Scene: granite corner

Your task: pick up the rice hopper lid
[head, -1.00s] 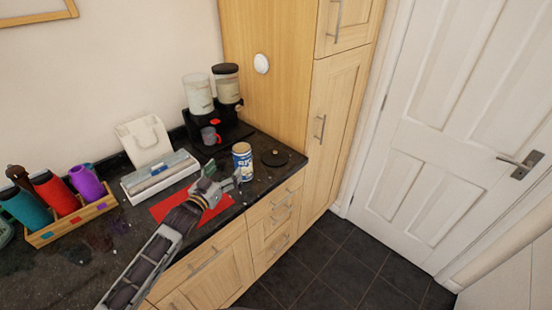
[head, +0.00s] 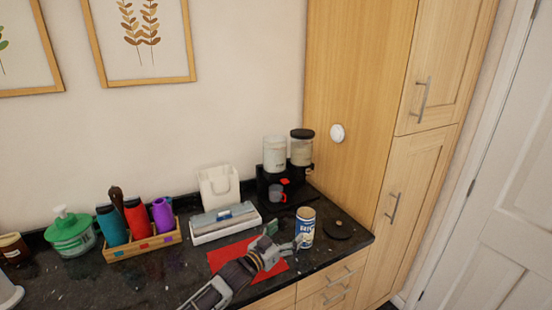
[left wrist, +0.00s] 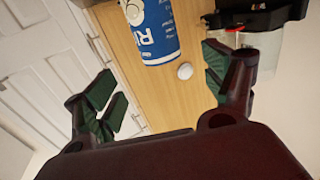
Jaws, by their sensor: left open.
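A dark round lid (head: 338,230) with a small knob lies flat on the black counter, right of a blue and white tin (head: 306,231). A two-hopper dispenser (head: 275,153) stands behind. Its right hopper carries a black lid (head: 302,133); its left hopper shows no dark lid. My left gripper (head: 286,237) is open and empty, just left of the tin, with the tin between it and the loose lid. In the left wrist view, the tin (left wrist: 157,32) shows beyond the gap between the open fingers (left wrist: 165,92). The loose lid is not clear there. My right gripper is not in view.
A red mat (head: 228,255) lies under my left arm. A white box (head: 222,224), a wooden tray (head: 143,246) of coloured bottles and a green tub (head: 70,233) stand to the left. A tall wooden cupboard (head: 355,90) closes the right side. The counter's front edge is near the lid.

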